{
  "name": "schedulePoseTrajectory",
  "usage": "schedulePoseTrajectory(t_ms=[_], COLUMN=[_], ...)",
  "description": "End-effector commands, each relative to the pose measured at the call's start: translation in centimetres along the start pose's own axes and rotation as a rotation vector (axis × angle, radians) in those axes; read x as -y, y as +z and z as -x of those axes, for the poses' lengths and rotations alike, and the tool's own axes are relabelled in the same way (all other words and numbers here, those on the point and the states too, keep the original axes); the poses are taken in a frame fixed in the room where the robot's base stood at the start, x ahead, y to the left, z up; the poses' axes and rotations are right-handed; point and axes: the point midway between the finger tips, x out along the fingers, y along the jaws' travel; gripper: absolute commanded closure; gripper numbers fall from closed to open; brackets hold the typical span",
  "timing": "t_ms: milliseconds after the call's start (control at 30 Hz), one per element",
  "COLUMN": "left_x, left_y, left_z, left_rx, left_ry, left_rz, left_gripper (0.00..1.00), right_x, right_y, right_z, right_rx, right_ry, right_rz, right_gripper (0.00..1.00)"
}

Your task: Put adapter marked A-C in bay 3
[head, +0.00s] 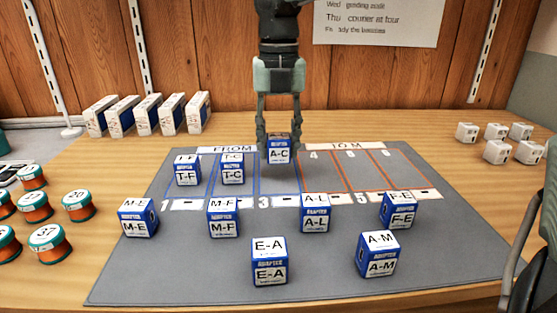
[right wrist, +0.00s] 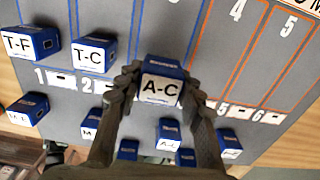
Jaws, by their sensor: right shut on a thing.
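The adapter A-C (head: 279,155), a blue and white box, is between the fingers of my right gripper (head: 279,140), at the far end of bay 3 (head: 276,186). In the right wrist view my right gripper (right wrist: 164,88) is shut on the adapter A-C (right wrist: 162,90), its label facing up and readable. I cannot tell whether the box touches the mat. Adapter T-F (head: 187,170) is in bay 1 and adapter T-C (head: 232,168) is in bay 2. My left gripper is not in view.
Adapters M-E (head: 137,218), M-F (head: 223,216), A-L (head: 315,213), F-E (head: 399,210), E-A (head: 269,262) and A-M (head: 377,255) stand on the grey mat (head: 180,280) in front of the bays. Bays 4 to 6 are empty. Orange-sided rolls (head: 46,243) stand left.

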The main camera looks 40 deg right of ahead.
Motion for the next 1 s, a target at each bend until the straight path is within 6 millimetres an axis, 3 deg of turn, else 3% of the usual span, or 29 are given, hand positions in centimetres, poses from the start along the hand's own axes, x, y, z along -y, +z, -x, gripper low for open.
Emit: schedulePoseTrajectory(t_ms=[300, 1000], left_x=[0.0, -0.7], left_y=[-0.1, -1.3], left_z=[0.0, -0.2], left_rx=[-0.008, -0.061], left_ry=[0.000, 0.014], left_rz=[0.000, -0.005], left_gripper=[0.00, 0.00], right_x=[0.1, 0.0], right_y=[-0.1, -0.1], right_z=[-3.9, -4.1], right_rx=[-0.003, -0.001], right_ry=[-0.001, 0.000], right_rz=[0.001, 0.001], right_gripper=[0.87, 0.87])
